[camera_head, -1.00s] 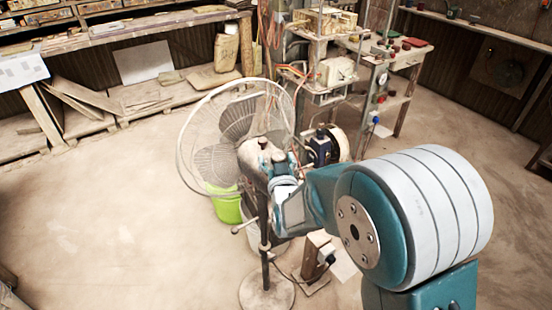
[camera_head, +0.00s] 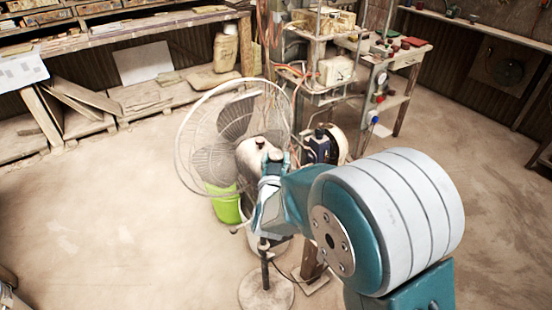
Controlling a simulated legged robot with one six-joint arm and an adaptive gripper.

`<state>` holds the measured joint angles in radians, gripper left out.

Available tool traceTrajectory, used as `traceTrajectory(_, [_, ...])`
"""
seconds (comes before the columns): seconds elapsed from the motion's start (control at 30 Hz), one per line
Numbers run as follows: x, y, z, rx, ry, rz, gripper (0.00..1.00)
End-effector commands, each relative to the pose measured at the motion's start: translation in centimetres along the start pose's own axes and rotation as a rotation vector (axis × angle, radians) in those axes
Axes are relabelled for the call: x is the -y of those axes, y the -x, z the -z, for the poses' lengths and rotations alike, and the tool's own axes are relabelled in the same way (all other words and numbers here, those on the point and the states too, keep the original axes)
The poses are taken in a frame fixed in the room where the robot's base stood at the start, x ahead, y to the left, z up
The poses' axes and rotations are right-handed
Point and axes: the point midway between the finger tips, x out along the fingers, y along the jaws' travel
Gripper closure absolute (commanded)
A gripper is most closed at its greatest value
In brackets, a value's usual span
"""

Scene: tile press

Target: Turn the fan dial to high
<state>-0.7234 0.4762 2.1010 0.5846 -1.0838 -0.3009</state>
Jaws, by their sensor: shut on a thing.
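The pedestal fan stands in mid-view, with its pale wire cage (camera_head: 183,150) facing left and its cream motor housing (camera_head: 252,150) behind it. Its pole runs down to a round base (camera_head: 266,291) on the floor. My gripper (camera_head: 270,161) is at the right side of the motor housing, small in view and partly covered by my own wrist. It is shut on the fan dial. The dial itself is hidden behind my gripper and wrist, so its setting cannot be read.
A green bucket (camera_head: 226,206) stands behind the fan. A machine with a cream box (camera_head: 337,70) and a bench stand behind to the right. A long workbench (camera_head: 130,30) lines the back left. The floor at left is clear.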

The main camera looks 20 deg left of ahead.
Motion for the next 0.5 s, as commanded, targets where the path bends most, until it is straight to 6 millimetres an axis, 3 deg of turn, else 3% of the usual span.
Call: traceTrajectory(0.5, [0.36,-0.07,0.00,-0.001,-0.002,-0.457,0.93])
